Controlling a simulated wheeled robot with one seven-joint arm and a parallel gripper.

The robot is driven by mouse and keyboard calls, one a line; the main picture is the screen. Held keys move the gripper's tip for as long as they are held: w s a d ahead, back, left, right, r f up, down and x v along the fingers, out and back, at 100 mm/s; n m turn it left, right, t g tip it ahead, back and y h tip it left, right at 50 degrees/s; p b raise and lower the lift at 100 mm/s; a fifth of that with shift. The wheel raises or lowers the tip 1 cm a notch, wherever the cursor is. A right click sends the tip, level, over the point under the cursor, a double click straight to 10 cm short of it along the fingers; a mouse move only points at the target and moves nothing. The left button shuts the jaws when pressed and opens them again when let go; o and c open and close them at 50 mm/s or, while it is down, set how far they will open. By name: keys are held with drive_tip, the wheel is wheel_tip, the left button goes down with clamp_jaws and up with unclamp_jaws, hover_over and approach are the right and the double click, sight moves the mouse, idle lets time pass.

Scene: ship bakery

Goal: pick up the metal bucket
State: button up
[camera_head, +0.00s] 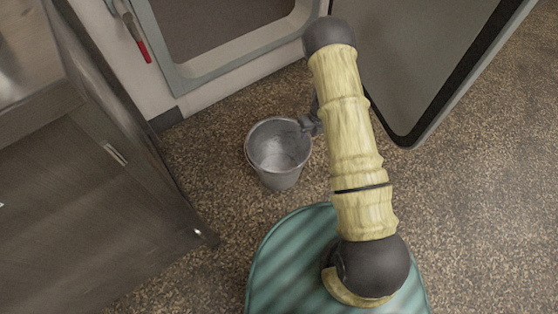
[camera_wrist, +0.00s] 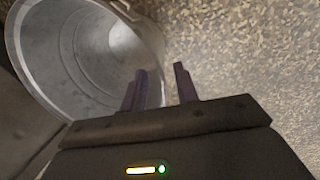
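The metal bucket (camera_head: 277,152) stands upright on the speckled floor, left of my arm in the head view. It is grey and looks empty. In the wrist view the bucket (camera_wrist: 85,50) fills the upper left, with its open mouth and ringed inner wall showing. My gripper (camera_head: 304,124) is at the bucket's right rim in the head view. In the wrist view my gripper (camera_wrist: 160,72) has its two dark fingers apart, the left one over the bucket's side and the right one over the floor outside. Whether either finger touches the bucket is unclear.
A dark cabinet (camera_head: 100,180) stands to the left of the bucket. Behind it is a white wall with a framed doorway (camera_head: 230,65), and an open door panel (camera_head: 430,60) at the upper right. Bare floor (camera_head: 480,210) lies to the right.

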sight(306, 139)
drive_tip(key=f+b, duration=0.4)
drive_tip(key=f, duration=0.1)
drive_tip(key=shift+w+a+f, duration=0.1)
drive_tip(key=shift+w+a, duration=0.05)
drive_tip(key=shift+a, duration=0.25)
idle(0.3)
clamp_jaws()
idle(1.2)
